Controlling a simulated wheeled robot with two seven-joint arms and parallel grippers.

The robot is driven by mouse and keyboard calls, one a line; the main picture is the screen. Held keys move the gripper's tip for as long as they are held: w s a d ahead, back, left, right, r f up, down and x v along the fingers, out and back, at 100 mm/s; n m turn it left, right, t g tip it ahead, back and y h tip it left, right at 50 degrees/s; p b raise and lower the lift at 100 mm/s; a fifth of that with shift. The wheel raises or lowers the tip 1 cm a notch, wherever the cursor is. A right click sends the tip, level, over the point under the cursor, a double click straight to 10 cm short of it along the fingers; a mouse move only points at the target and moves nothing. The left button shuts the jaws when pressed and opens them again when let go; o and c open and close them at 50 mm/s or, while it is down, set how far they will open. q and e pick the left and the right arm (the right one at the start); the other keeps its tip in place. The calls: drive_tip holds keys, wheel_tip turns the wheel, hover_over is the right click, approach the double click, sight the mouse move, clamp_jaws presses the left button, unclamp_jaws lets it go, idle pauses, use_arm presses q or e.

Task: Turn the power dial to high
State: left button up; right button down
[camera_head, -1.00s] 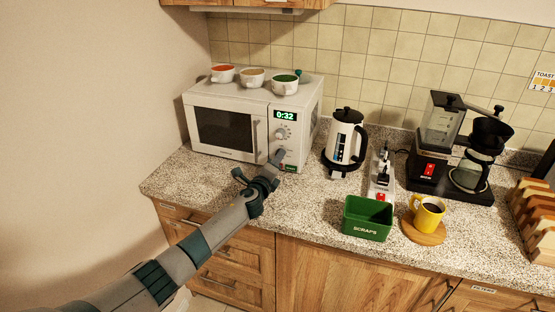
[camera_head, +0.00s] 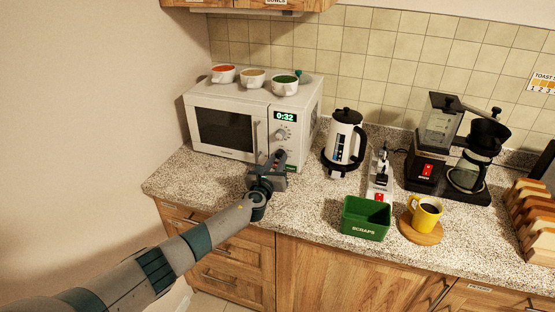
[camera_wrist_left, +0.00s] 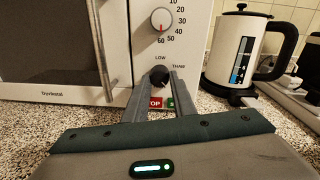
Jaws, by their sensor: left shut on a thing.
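The white microwave (camera_head: 238,99) stands at the left of the counter, its display reading 0:32. The dark power dial (camera_wrist_left: 159,74) is low on its control panel, with the labels LOW and THAW visible above it. My left gripper (camera_head: 274,158) reaches the panel from the front. In the left wrist view, its two fingers (camera_wrist_left: 159,83) are shut on the power dial, one on each side. The other labels and the dial's exact pointing are hidden or too small to tell. My right gripper is out of view.
A timer dial (camera_wrist_left: 161,17) sits just above the power dial. Red and green buttons show behind my fingers. A white kettle (camera_head: 345,138) stands right of the microwave. A green scraps bin (camera_head: 366,219) and yellow mug (camera_head: 426,211) stand further right.

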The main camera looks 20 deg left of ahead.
use_arm(q)
drive_tip(key=m+p, duration=0.1)
drive_tip(key=m, duration=0.3)
drive_tip(key=m+p, duration=0.1)
drive_tip(key=m, duration=0.3)
drive_tip(key=shift+a+m, duration=0.1)
drive_tip(key=shift+m, duration=0.2)
idle(0.3)
drive_tip(key=o, duration=1.1)
drive_tip(key=shift+c, duration=0.2)
drive_tip(key=shift+s, duration=0.1)
drive_tip(key=shift+s+p, duration=0.3)
drive_tip(key=shift+s, duration=0.55)
drive_tip(key=s+b, duration=0.1)
drive_tip(key=s, duration=1.4)
drive_tip(key=shift+s, duration=0.25)
drive_tip(key=shift+f, duration=0.1)
